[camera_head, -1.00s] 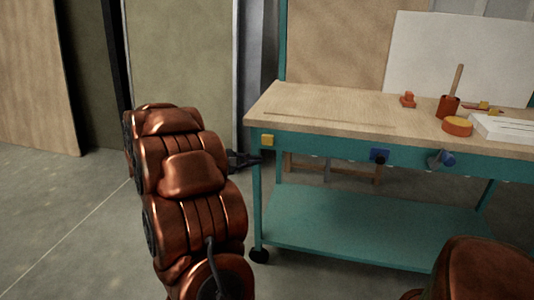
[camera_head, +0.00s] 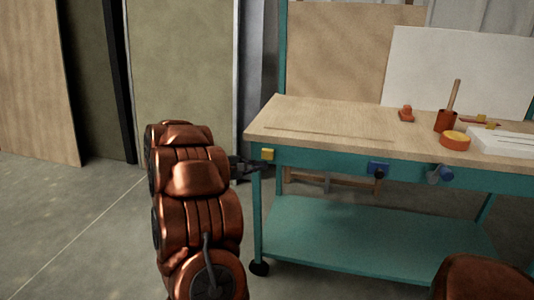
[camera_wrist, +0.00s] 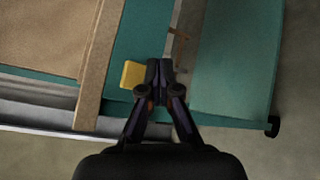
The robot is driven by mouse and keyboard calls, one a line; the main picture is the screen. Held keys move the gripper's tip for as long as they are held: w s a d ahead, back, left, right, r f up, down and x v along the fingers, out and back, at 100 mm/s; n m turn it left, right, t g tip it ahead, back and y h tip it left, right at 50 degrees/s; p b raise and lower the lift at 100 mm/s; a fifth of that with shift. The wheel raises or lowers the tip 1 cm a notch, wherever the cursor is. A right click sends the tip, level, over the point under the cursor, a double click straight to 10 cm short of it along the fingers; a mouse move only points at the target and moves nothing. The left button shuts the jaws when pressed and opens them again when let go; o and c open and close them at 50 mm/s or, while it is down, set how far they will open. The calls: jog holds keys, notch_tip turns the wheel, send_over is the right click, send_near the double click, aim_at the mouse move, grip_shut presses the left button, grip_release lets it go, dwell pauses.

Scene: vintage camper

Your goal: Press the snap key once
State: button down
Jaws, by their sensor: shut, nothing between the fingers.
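A small yellow block (camera_head: 268,154) sits on the teal front rail at the workbench's left end. It is the only key-like part near my gripper, though no label shows. In the wrist view the yellow block (camera_wrist: 133,75) lies just left of the fingertips. My gripper (camera_head: 253,168) is shut and empty, close to the bench's left front corner, just below and left of the block in the head view. In the wrist view my gripper (camera_wrist: 160,68) has its fingertips together beside the block. I cannot tell whether they touch it.
A blue switch box (camera_head: 377,169) and a blue-ended grey part (camera_head: 440,174) are on the front rail. A teal shelf (camera_head: 360,235) is below.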

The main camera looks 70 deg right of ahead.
aim_at(271, 157)
jog(key=shift+w+d+p, duration=0.15)
jog(key=shift+d+p, duration=0.25)
jog(key=shift+d, duration=1.35)
jog(key=shift+d, duration=0.15)
jog(key=shift+d, duration=0.25)
jog(key=shift+w+d, duration=0.1)
jog(key=shift+d, duration=0.45)
dwell(1.0)
jog(key=shift+a, duration=0.65)
jog(key=shift+a+b, duration=0.3)
jog(key=shift+a, duration=0.15)
jog(key=shift+s+a+b, duration=0.2)
jog(key=shift+a+b, duration=0.35)
jog(key=shift+a, duration=0.65)
jog(key=shift+s+a+b, duration=0.15)
jog(key=shift+a+b, duration=0.35)
jog(key=shift+a, duration=0.65)
